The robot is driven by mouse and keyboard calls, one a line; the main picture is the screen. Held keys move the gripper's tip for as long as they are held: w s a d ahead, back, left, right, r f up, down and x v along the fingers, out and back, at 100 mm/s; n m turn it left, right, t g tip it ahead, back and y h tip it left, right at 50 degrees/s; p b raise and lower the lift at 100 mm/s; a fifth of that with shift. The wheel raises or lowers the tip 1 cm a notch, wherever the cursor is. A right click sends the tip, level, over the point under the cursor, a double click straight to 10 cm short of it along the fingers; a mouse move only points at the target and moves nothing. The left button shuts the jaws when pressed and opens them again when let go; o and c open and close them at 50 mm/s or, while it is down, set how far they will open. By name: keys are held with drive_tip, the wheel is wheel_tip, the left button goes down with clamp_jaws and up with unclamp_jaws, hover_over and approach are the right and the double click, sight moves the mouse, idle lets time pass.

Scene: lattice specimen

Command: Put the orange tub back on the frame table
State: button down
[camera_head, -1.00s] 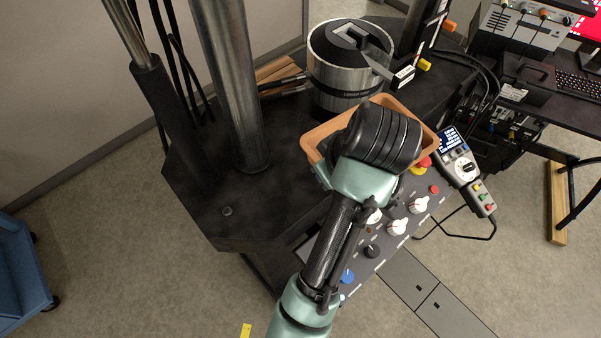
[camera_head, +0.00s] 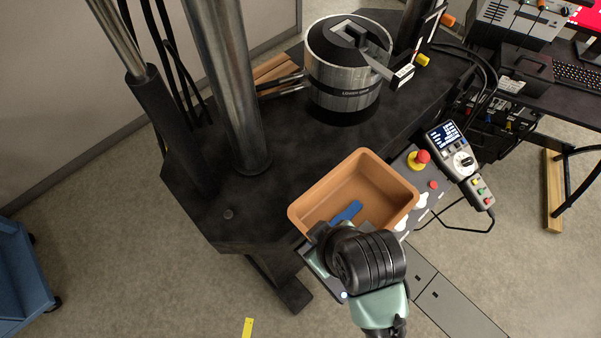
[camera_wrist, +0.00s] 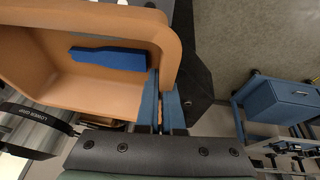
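The orange tub (camera_head: 303,213), an open rectangular tray, is in the middle of the head view, over the front edge of the black frame table (camera_head: 265,205) and part of the control panel. My gripper (camera_wrist: 160,108) has one blue finger on each side of the tub's wall in the wrist view and is shut on it. In the head view my wrist covers the tub's near corner. A blue strip-like piece (camera_wrist: 108,58) lies inside the tub. I cannot tell whether the tub touches the table.
A metal cylinder (camera_head: 345,75) stands on the table behind the tub, and a steel column (camera_head: 232,90) rises at left. A control panel (camera_head: 425,180) with a red knob and a handheld pendant (camera_head: 462,160) are at right. Dark tabletop is bare left of the tub.

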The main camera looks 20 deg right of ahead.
drive_tip(key=s+a+f, duration=0.2)
drive_tip(key=s+a, duration=0.1)
drive_tip(key=s, duration=0.1)
drive_tip(key=w+p, duration=0.1)
drive_tip(key=w, duration=0.5)
drive_tip(key=w+a+p, duration=0.1)
drive_tip(key=w+p, duration=0.1)
drive_tip(key=w, duration=0.4)
drive_tip(key=w+p, duration=0.2)
drive_tip(key=w, duration=0.4)
drive_tip(key=shift+a+f, duration=0.15)
drive_tip(key=shift+a, duration=0.25)
drive_tip(key=shift+f+p, duration=0.55)
drive_tip(key=shift+f, duration=1.2)
drive_tip(key=shift+f, duration=0.2)
drive_tip(key=c, duration=1)
unclamp_jaws()
drive_tip(key=shift+s, duration=0.1)
drive_tip(key=shift+c, duration=0.2)
